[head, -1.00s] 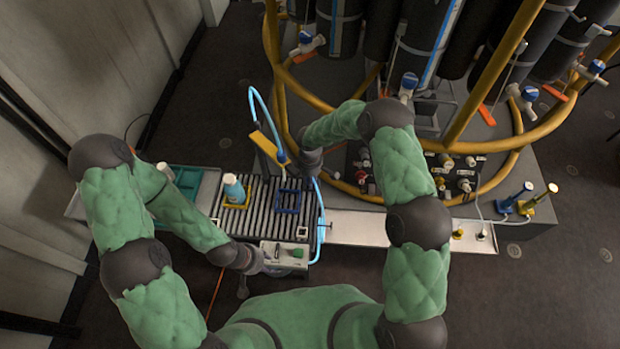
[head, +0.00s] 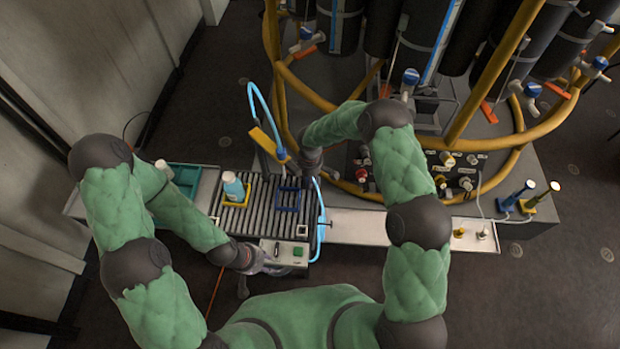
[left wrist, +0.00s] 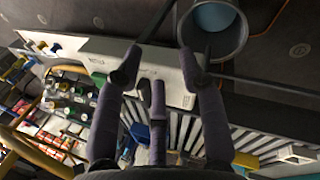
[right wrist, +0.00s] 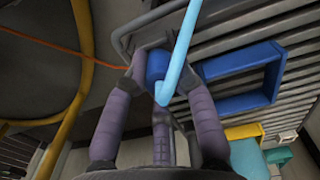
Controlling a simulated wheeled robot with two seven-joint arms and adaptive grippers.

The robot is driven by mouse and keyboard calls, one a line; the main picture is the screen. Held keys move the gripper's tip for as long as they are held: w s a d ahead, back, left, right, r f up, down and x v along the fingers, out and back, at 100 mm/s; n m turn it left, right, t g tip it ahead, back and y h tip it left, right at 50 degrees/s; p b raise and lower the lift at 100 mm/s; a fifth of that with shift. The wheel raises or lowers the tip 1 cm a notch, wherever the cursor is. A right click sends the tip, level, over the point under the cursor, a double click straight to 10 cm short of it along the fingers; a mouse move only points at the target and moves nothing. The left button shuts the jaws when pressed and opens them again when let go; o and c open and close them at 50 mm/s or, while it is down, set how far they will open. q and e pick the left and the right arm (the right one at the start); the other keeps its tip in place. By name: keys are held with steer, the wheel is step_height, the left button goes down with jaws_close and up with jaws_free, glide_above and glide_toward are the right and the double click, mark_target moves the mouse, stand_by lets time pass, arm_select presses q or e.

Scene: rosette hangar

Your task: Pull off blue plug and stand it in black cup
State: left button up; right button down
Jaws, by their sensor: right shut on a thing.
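My right gripper (right wrist: 160,80) is shut on the blue plug (right wrist: 157,63), from which a light-blue hose (right wrist: 178,45) runs up. The panel also shows in the head view (head: 285,254). A dark-rimmed round cup (left wrist: 240,38) with a light-blue inside shows at the top of the left wrist view; I cannot tell whether it is the black cup.
A slatted bench (head: 262,222) carries a blue square frame (head: 289,197) and a light-blue bottle (head: 233,186) in a yellow holder. Yellow pipe rings (head: 490,187) and dark cylinders stand behind. The pale shelf (head: 350,228) is largely clear.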

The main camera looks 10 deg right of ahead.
steer(key=shift+s+f, duration=0.1)
steer(key=shift+f, duration=0.25)
steer(key=shift+s, duration=0.15)
steer(key=shift+r, duration=0.25)
steer(key=shift+r, duration=0.15)
steer(key=shift+w+r+p, duration=0.2)
steer(key=shift+r+p, duration=0.7)
steer(key=shift+r, duration=0.55)
